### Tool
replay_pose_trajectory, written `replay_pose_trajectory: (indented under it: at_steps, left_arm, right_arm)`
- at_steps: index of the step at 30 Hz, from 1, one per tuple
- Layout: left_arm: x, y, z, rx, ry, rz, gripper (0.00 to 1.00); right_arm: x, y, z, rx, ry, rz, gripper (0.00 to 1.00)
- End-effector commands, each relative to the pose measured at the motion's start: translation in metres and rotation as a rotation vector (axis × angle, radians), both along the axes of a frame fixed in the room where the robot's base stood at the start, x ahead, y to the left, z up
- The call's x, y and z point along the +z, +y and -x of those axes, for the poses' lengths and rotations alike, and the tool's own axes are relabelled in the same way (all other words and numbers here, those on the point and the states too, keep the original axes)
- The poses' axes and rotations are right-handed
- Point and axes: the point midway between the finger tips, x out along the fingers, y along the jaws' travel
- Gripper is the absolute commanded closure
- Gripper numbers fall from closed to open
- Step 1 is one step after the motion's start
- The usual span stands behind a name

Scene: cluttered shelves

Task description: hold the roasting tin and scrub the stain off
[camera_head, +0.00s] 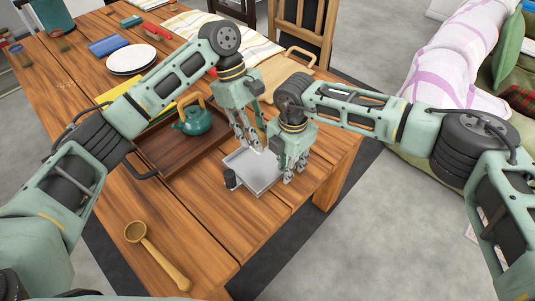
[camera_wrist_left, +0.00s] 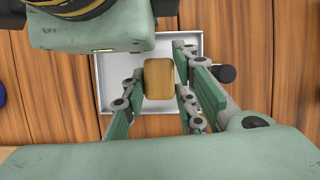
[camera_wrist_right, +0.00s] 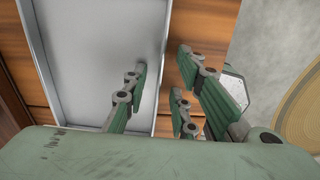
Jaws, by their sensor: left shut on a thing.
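The roasting tin (camera_head: 256,183) is a shallow grey rectangular tin on the table, near its right front edge. It also shows in the left wrist view (camera_wrist_left: 110,72) and the right wrist view (camera_wrist_right: 98,60). My left gripper (camera_head: 250,146) is shut on a tan block (camera_wrist_left: 159,79), held over the tin; I cannot tell whether it touches the bottom. My right gripper (camera_wrist_right: 165,70) is open at the tin's right wall, one finger inside the wall and the other outside. A short black cylinder (camera_head: 229,178) is at the tin's left side. I see no stain in the visible part.
A dark wooden tray (camera_head: 180,158) with a teal teapot (camera_head: 196,120) lies left of the tin. A wooden ladle (camera_head: 158,257) lies at the front. White plates (camera_head: 131,60) and a wooden board (camera_head: 268,78) are further back. The table's right edge is close to my right gripper.

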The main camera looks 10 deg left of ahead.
Motion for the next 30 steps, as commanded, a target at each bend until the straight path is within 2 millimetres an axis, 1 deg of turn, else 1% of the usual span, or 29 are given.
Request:
replay_pose_trajectory:
  at_steps: [8,11,14,21,24,27,30]
  left_arm:
    - [0.0,0.0,0.0,0.0,0.0,0.0,1.0]
    - [0.0,0.0,0.0,0.0,0.0,0.0,1.0]
    - [0.0,0.0,0.0,0.0,0.0,0.0,1.0]
    - [0.0,0.0,0.0,0.0,0.0,0.0,1.0]
    - [0.0,0.0,0.0,0.0,0.0,0.0,1.0]
    - [0.0,0.0,0.0,0.0,0.0,0.0,1.0]
    - [0.0,0.0,0.0,0.0,0.0,0.0,1.0]
  right_arm:
    - [0.001,0.0,0.0,0.0,0.0,0.0,0.73]
    - [0.007,0.0,0.0,0.0,-0.001,-0.001,0.73]
    - [0.022,0.0,-0.001,0.001,-0.003,-0.001,0.73]
    - [0.074,0.0,-0.001,0.0,-0.003,0.0,0.73]
    - [0.092,0.0,-0.001,0.0,-0.003,0.0,0.73]
    - [0.107,0.0,-0.001,-0.001,-0.002,-0.001,0.73]
    - [0.115,0.0,-0.001,0.0,-0.001,0.001,0.73]
